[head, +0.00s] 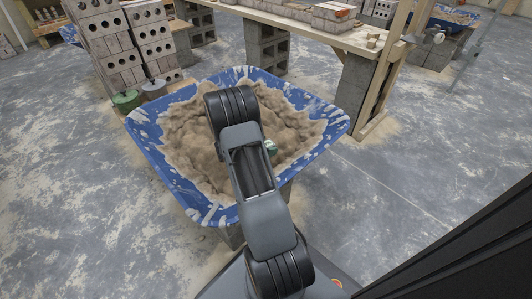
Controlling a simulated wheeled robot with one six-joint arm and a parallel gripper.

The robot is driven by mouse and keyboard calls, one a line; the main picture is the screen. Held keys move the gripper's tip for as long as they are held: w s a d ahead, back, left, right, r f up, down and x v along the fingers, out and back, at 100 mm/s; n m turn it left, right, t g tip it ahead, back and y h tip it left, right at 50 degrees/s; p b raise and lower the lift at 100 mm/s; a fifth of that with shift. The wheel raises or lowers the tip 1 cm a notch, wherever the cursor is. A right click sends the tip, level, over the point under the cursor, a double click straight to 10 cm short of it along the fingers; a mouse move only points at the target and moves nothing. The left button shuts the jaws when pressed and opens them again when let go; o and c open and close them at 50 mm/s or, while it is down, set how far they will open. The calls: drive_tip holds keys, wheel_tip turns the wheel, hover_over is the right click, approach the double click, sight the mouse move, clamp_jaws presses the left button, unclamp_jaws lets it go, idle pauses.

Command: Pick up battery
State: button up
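A blue tub (168,172) full of sandy brown mortar (300,122) stands in front of me, its rim splashed with white. My arm reaches over the tub and covers the middle of the mortar. A small pale green and white object (270,147) shows just right of my arm, against the mortar. It is partly hidden and too small for me to tell if it is the battery. I see no other thing that I can name as the battery. My gripper does not show; my arm links may hide it.
Stacked hollow blocks (122,45) stand behind the tub at left, with a green round object (127,98) at their foot. A wooden bench (300,30) on grey blocks (266,45) holds bricks at the back. The dusty floor (420,165) is clear at right.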

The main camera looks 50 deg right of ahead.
drive_tip(key=c, duration=1.2)
